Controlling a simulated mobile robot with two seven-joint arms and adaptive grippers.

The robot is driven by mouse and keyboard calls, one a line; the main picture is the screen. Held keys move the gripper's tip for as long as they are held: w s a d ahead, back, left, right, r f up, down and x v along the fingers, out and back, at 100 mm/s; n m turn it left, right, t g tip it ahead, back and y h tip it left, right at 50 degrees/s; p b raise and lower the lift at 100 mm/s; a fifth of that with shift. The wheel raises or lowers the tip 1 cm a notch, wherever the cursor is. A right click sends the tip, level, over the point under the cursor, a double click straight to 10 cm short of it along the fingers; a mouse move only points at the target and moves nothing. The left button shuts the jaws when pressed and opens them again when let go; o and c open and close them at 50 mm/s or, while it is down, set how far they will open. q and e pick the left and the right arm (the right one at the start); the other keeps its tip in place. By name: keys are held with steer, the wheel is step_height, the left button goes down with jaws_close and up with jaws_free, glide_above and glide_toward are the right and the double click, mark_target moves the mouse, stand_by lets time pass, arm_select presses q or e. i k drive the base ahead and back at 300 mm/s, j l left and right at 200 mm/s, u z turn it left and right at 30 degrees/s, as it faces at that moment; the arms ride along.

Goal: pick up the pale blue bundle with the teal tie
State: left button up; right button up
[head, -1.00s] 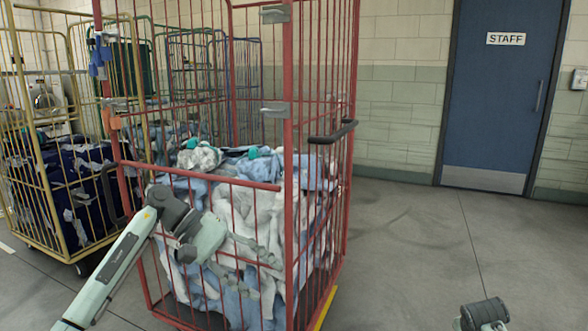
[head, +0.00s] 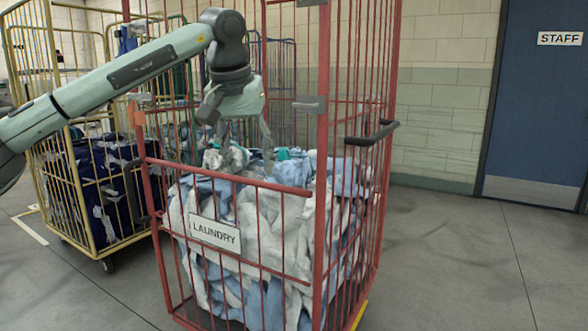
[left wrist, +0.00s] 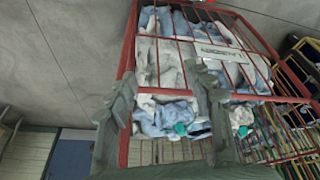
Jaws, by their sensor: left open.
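The pale blue bundle (head: 293,173) lies on top of the heap in the red cage, right of the gripper, its teal tie (head: 282,154) facing up. In the left wrist view the bundle (left wrist: 172,113) shows between the fingers, with its teal tie (left wrist: 180,128). My left gripper (head: 245,146) is open and empty, pointing down over the cage's front part, above and left of the bundle and apart from it. Its fingers also show in the left wrist view (left wrist: 160,75). My right gripper is not in view.
A whitish bundle (head: 230,159) with a teal tie lies left of the pale blue one. The red cage (head: 320,200) has tall side bars and a lower front with a LAUNDRY sign (head: 215,233). A yellow cage (head: 45,190) stands left. Floor at right is clear.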

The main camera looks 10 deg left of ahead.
mark_target(293, 167)
steer(key=i, duration=1.25)
